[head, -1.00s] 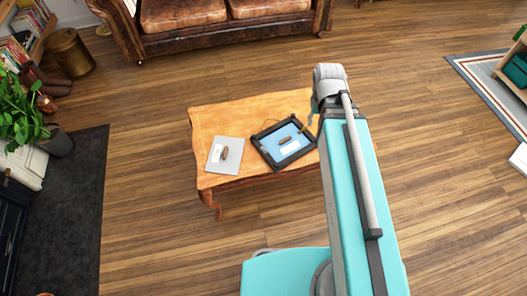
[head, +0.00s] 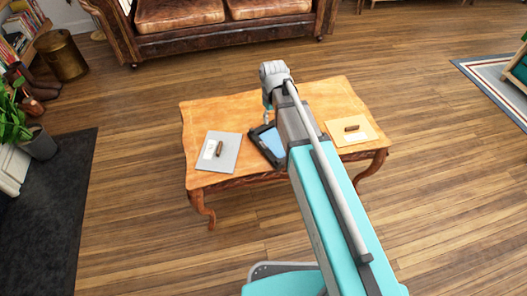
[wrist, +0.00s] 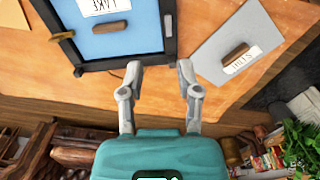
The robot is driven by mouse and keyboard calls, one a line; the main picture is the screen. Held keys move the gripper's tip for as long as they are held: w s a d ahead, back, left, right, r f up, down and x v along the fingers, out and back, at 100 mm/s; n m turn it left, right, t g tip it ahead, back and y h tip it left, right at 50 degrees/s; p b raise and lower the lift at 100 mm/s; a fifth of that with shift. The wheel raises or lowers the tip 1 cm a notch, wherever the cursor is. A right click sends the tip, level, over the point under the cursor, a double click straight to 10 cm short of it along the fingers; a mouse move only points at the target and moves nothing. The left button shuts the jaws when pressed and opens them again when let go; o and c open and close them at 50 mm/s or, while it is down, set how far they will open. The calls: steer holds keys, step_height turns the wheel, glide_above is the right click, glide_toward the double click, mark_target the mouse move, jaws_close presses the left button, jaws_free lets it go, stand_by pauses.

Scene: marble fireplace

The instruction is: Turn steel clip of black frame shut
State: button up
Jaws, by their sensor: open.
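The black frame (wrist: 105,63) lies on the table with a blue back panel (wrist: 110,42), a white label and a brown wooden piece; it also shows in the head view (head: 258,148), partly hidden by my arm. A small steel clip (wrist: 168,26) sits on the frame's right side in the wrist view, lying along that side. A brass-coloured clip (wrist: 62,36) sits on the left side, across the border. My gripper (wrist: 161,67) is open and empty, its fingertips just below the frame's lower right corner in the picture, apart from the steel clip.
A grey board (wrist: 215,47) with a brown piece and label lies right of the frame in the wrist view. A yellowish board (head: 351,139) lies on the right of the wooden table (head: 200,115) in the head view.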

mark_target(264, 144)
steer(key=shift+w+a+f+n+b, duration=0.2)
steer(key=shift+w+a+f+b, duration=0.15)
steer(key=shift+a+f, duration=0.3)
steer(key=shift+w+a+f+n+b, duration=0.2)
steer(key=shift+a+f+b, duration=0.2)
steer(key=shift+a+f, duration=0.2)
steer(key=shift+f, duration=0.1)
step_height(264, 144, down, 14)
steer(key=b, duration=1.3)
steer(key=shift+r+b, duration=0.2)
steer(key=shift+b, duration=0.2)
steer(key=shift+c, duration=0.2)
jaws_close()
steer(key=shift+a, duration=0.1)
